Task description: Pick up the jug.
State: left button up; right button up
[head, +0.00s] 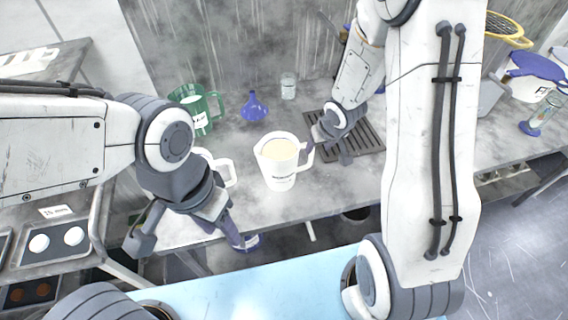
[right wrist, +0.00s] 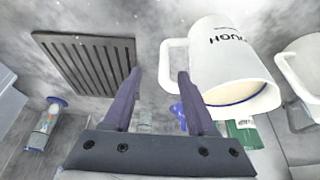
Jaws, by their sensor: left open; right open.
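My right gripper (head: 318,140) is open at the handle side. In the right wrist view, the jug's handle (right wrist: 168,62) appears between and just beyond the two purple fingertips (right wrist: 159,78); I cannot tell whether they touch. My left gripper (head: 190,241) is open and empty near the bench's front edge, left of the jug.
A second white jug (head: 228,172) stands to the left, partly hidden by my left arm. A green jug (head: 206,108), a blue funnel (head: 254,108) and a glass jar (head: 288,88) stand behind. A dark slotted grate (head: 366,142) lies right of the handle.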

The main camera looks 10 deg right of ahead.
aim_at(312, 155)
jog(key=b+x, duration=0.1)
jog(key=x, duration=0.2)
jog(key=b+x, duration=0.2)
jog(key=x, duration=0.1)
jog(key=b+x, duration=0.1)
jog(key=x, duration=0.2)
jog(key=shift+s+a+f+b, duration=0.25)
jog(key=shift+s+a+b, duration=0.05)
jog(key=shift+b, duration=0.1)
jog(key=shift+w+f, duration=0.1)
jog(key=shift+f, duration=0.05)
grip_shut()
dwell(0.7)
jog(key=shift+w, duration=0.1)
